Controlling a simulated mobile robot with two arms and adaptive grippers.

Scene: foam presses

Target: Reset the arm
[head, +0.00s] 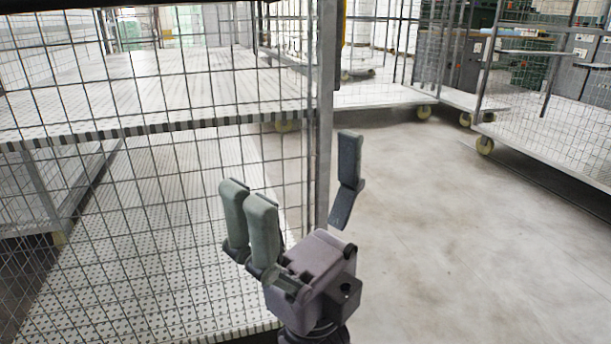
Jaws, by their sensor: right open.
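My right gripper (293,205) is in the lower middle of the head view, with its fingers pointing up. Two greenish-grey fingers are on its left and one dark finger is on its right. The fingers are spread wide apart and nothing is between them. The gripper is in front of a wire-mesh cart (316,150), close to the cart's right corner post. I cannot tell whether it touches the mesh. My left gripper is not in view.
The mesh cart has a white upper shelf (150,85) and a perforated lower shelf (150,230), both bare where seen. More wheeled mesh carts (560,140) stand at the back right. The concrete floor (450,230) to the right of my gripper is clear.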

